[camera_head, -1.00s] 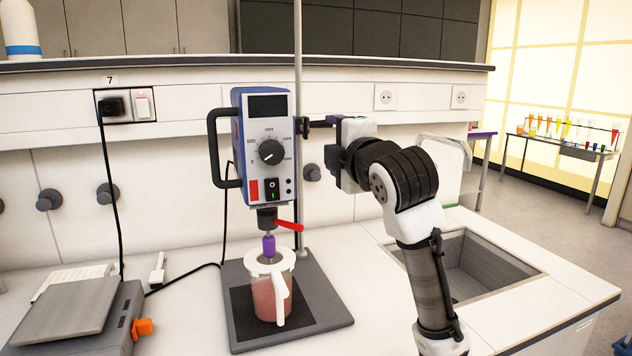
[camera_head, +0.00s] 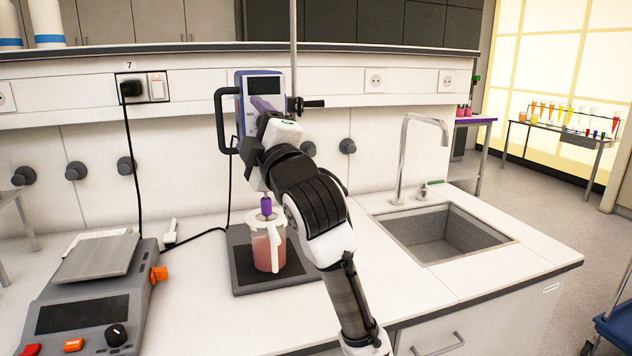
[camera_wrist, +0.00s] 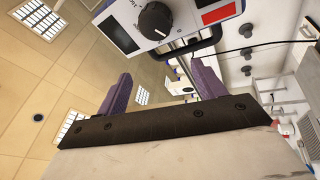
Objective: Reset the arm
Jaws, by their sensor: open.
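My arm (camera_head: 318,205) rises from the bottom of the head view and reaches in front of the overhead stirrer (camera_head: 246,86), hiding much of its control face. My gripper shows in the wrist view (camera_wrist: 160,88), its two purple fingers wide apart with nothing between them. The stirrer's dial and red switch appear beyond the fingers there. In the head view, a purple finger shows against the stirrer's upper front. Below, a clear jug (camera_head: 268,252) of pinkish liquid stands on the stirrer's dark base plate (camera_head: 240,284), under a purple shaft coupling.
A scale (camera_head: 92,290) sits at the left of the bench. A sink (camera_head: 445,235) with a tall tap (camera_head: 404,150) is on the right. Clear white bench lies between jug and sink. A distant table (camera_head: 565,132) holds several colourful tubes.

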